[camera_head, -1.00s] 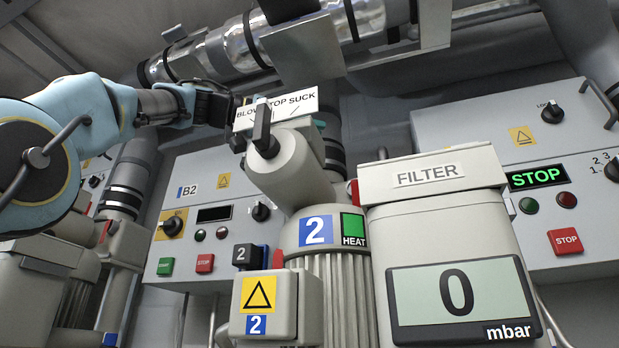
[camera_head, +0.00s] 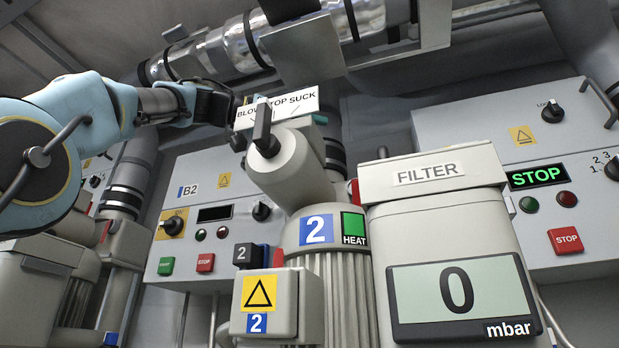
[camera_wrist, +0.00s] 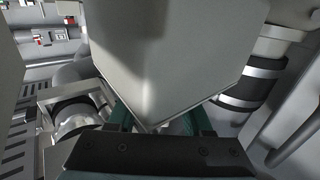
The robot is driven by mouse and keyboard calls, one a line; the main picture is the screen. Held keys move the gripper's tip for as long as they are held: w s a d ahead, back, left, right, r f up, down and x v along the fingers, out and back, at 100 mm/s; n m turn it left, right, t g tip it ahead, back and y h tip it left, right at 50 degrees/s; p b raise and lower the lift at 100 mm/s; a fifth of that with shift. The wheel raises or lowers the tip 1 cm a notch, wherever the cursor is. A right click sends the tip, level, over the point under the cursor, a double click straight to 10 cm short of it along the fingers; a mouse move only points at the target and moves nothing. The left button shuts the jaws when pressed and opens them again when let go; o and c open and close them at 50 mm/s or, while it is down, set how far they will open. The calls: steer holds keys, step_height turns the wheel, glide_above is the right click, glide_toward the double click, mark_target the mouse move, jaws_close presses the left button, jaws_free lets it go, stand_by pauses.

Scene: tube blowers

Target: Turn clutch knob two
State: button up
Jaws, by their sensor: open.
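A black lever knob (camera_head: 264,132) stands upright on the front of the blower marked 2, under a white plate (camera_head: 277,108) reading BLOW STOP SUCK. It points roughly at STOP. No label with the word clutch is readable. My gripper (camera_wrist: 160,120) is open, and its two teal fingers lie either side of the lower corner of a pale grey block (camera_wrist: 170,60) in the wrist view. I cannot tell whether they touch it. In the head view my wrist is at the plate's left, and the fingers are largely hidden behind the plate. The knob is not recognisable in the wrist view.
A FILTER housing (camera_head: 450,240) with a 0 mbar display stands right of the blower. A grey box (camera_head: 280,305) marked 2 is below. Control panels (camera_head: 235,230) line the back wall. A shiny pipe (camera_head: 230,48) runs overhead, close above my arm.

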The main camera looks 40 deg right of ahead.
steer(key=b+v, duration=0.2)
steer(key=v, duration=0.8)
steer(key=shift+a, duration=0.35)
steer(key=shift+w, duration=0.1)
